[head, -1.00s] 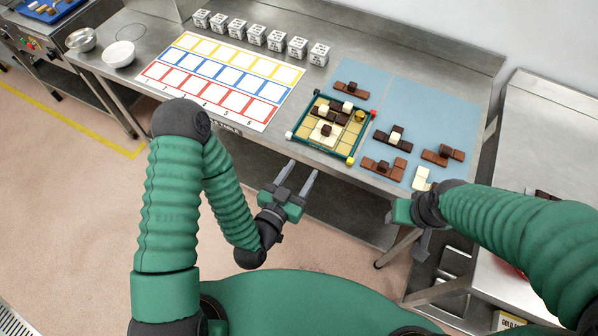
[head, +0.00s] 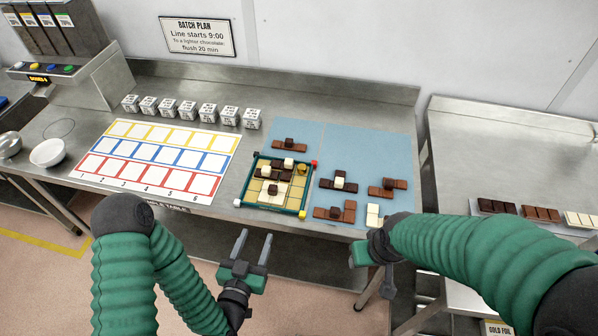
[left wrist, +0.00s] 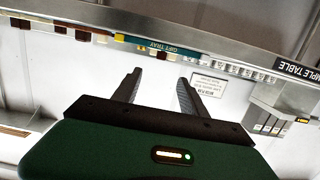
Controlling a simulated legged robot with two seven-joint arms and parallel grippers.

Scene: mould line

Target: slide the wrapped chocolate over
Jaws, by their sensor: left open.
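A gift tray (head: 248,196) with a dark green rim and coloured corners stands near the front edge of the steel table. It holds dark, brown and cream chocolates on a pale grid. A gold piece (head: 303,169), which looks like the wrapped chocolate, sits at its back right corner. My left gripper (head: 254,238) is open and empty, in front of the table edge and below the tray. In the left wrist view its fingers (left wrist: 160,80) are apart, and the tray (left wrist: 160,47) shows upside down along the table edge. My right gripper (head: 375,268) is by the front edge; its jaws are unclear.
A blue mat (head: 380,160) right of the tray holds several chocolate pieces. A numbered grid sheet (head: 118,185) lies to the left, with a row of white cubes (head: 187,112) behind it. A white bowl (head: 47,152) stands farther left. Another steel table (head: 460,150) is at right.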

